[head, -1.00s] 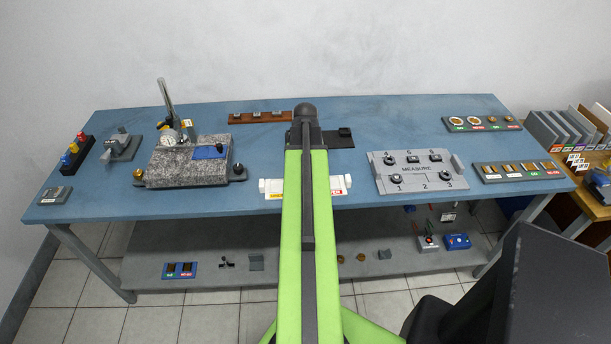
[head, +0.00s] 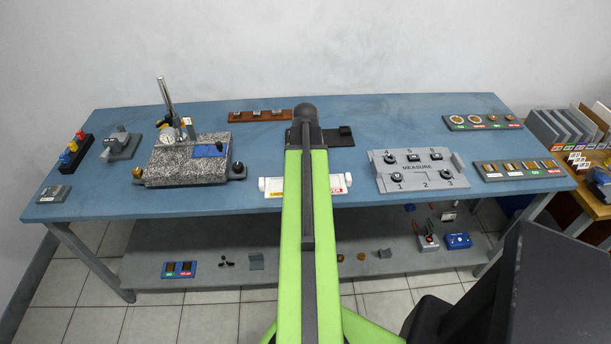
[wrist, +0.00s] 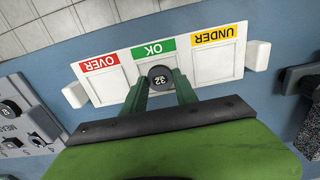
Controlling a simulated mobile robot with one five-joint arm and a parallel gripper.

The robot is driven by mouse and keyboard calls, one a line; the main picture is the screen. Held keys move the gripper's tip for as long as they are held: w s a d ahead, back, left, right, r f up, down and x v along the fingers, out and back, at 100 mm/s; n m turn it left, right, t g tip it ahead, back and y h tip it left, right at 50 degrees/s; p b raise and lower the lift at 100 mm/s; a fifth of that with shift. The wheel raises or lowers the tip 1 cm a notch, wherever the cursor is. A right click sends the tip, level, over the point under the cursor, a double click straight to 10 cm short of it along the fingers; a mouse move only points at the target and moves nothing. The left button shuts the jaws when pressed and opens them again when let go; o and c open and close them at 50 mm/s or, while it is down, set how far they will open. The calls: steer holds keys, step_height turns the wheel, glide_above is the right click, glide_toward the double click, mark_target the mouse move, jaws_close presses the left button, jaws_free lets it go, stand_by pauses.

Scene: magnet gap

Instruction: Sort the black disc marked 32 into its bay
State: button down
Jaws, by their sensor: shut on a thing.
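The black disc marked 32 (wrist: 159,75) shows in the wrist view, held between the green fingers of my gripper (wrist: 160,82). My gripper is shut on it, with the number facing the camera. Disc and fingertips are over the lower part of the middle bay, labelled OK in green, of the white sorting tray (wrist: 120,53). The red OVER bay is to the left and the yellow UNDER bay to the right in this view. I cannot tell the disc's height above the tray. In the head view, my arm hides the gripper, the disc and the tray's middle; the tray's ends show (head: 340,184).
The grey MEASURE plate (head: 420,180) is right of the tray, and the granite block with dial gauge (head: 188,165) is left. A brown rack (head: 260,116) and a black stand (head: 340,136) are behind. Blue tabletop (head: 365,115) lies clear around the tray.

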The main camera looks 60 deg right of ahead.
steer(key=shift+f, duration=0.1)
steer(key=c, duration=0.9)
jaws_free()
steer(key=c, duration=0.5)
step_height(320, 180, up, 5)
steer(key=p, duration=0.4)
steer(key=shift+f+p, duration=0.15)
steer(key=shift+p, duration=0.15)
steer(key=shift+f, duration=0.1)
steer(key=o, duration=0.6)
steer(key=shift+c, duration=0.2)
